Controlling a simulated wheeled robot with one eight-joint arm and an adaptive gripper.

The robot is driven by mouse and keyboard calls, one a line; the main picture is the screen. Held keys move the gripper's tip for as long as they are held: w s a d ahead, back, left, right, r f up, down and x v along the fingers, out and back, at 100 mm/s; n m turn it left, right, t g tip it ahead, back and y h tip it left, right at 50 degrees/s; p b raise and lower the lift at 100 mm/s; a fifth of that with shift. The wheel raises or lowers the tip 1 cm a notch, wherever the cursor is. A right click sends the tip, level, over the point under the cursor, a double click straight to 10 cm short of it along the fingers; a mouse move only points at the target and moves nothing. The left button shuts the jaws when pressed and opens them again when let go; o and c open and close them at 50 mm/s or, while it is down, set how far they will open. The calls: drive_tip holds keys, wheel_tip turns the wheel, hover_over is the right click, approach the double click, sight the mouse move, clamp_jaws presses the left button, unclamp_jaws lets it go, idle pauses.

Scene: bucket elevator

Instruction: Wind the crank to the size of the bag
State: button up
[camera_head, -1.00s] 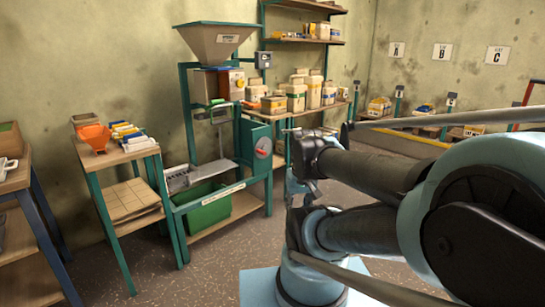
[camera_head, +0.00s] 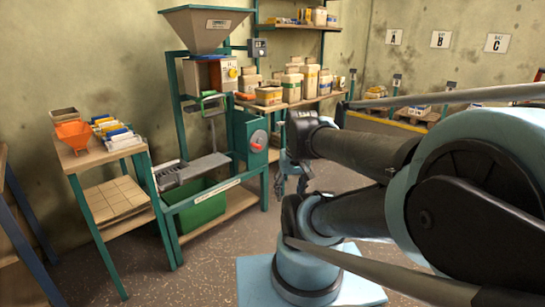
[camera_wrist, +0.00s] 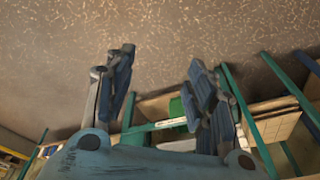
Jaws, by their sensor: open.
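The bucket elevator (camera_head: 180,120) stands left of centre in the head view, with a grey hopper (camera_head: 206,27) on top. On its right side is a teal panel with a red round part (camera_head: 258,140) that may be the crank; its handle is too small to make out. A green bin (camera_head: 196,209) sits low in the frame, under a grey tray (camera_head: 192,170). No bag can be clearly picked out.
A small side table (camera_head: 98,152) with an orange funnel (camera_head: 73,134) and several small packets stands left of the machine. A bench (camera_head: 300,99) with several containers stands to its right. Wall signs A, B and C hang above pallets.

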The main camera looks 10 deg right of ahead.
drive_tip(key=w+a+r+m+t+y, duration=0.1)
drive_tip(key=w+a+r+y, duration=0.1)
drive_tip(key=w, duration=0.8)
drive_tip(key=w+a+r+m+t+y, duration=0.1)
drive_tip(key=w+a+r+y, duration=0.15)
drive_tip(key=w, duration=0.85)
drive_tip(key=w+a+r+m+t+y, duration=0.1)
drive_tip(key=w+a+r, duration=0.15)
drive_tip(key=w, duration=0.75)
drive_tip(key=w+d+f+m+t+y, duration=0.1)
drive_tip(key=w+f+t, duration=0.1)
drive_tip(key=w, duration=0.7)
drive_tip(key=w+d+f+m+t+y, duration=0.1)
drive_tip(key=w+f+y, duration=0.1)
drive_tip(key=w, duration=0.8)
drive_tip(key=m+t+y, duration=0.1)
drive_tip(key=m+t, duration=0.2)
drive_tip(key=t, duration=0.1)
approach(258, 147)
drive_tip(key=s+a+r, duration=0.3)
drive_tip(key=r, duration=0.4)
drive_tip(key=w+d+f+m+t, duration=0.2)
drive_tip(key=d+f+m, duration=0.15)
drive_tip(key=f, duration=0.55)
drive_tip(key=shift+n+y, duration=0.25)
drive_tip(key=x, duration=1.2)
drive_tip(key=shift+w+d+f, duration=0.15)
drive_tip(key=shift+w+d, duration=0.05)
drive_tip(key=shift+w, duration=0.35)
drive_tip(key=shift+c, duration=0.2)
